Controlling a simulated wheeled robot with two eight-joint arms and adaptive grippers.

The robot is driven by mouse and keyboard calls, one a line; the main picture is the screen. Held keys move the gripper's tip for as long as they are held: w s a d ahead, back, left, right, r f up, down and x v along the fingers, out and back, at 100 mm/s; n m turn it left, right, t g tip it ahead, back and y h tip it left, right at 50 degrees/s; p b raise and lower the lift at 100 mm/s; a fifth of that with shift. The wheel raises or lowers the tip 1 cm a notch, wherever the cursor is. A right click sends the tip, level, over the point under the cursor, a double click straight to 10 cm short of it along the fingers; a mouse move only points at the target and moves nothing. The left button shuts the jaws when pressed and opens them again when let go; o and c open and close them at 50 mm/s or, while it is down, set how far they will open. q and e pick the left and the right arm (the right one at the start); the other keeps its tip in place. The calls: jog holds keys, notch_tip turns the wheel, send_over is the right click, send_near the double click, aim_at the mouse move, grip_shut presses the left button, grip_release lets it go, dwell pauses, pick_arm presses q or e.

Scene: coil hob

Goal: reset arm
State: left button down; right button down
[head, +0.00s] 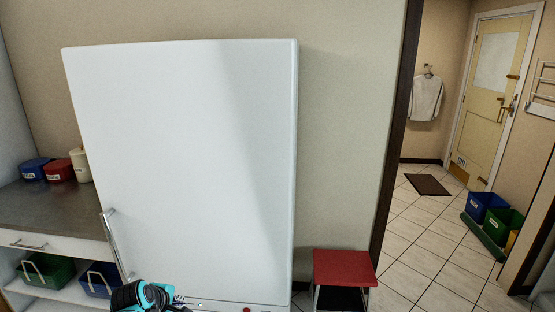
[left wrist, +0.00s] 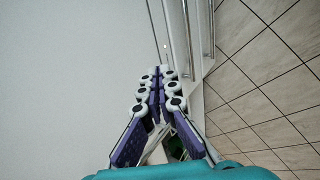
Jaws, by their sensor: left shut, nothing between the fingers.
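My left gripper (head: 152,296) shows at the bottom edge of the head view, teal and black, in front of the lower part of a large white fridge (head: 200,160). In the left wrist view my left gripper (left wrist: 158,74) has its two purple-padded fingers together with nothing between them. A plain pale surface fills the left of that view, and a pale vertical edge with rails (left wrist: 190,45) lies just beyond the fingertips. I cannot tell whether the fingers touch it. My right gripper is in neither view.
The fridge has a metal handle (head: 115,243) at its lower left. A counter (head: 50,205) with several canisters stands left of it, baskets below. A red-topped stool (head: 344,266) stands to the right. Tiled floor (head: 430,240) runs through the doorway to bins (head: 486,208) and a door.

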pick_arm(q)
jog(key=s+d+r+m, duration=0.1)
jog(key=s+d+m, duration=0.4)
jog(key=s+m, duration=0.3)
jog(key=s+d+r+m, duration=0.2)
jog(key=s+d+m, duration=0.3)
jog(key=s+m, duration=0.4)
jog(key=s, duration=0.4)
jog(key=shift+d+y, duration=0.15)
jog(key=shift+y, duration=0.15)
jog(key=shift+w, duration=0.1)
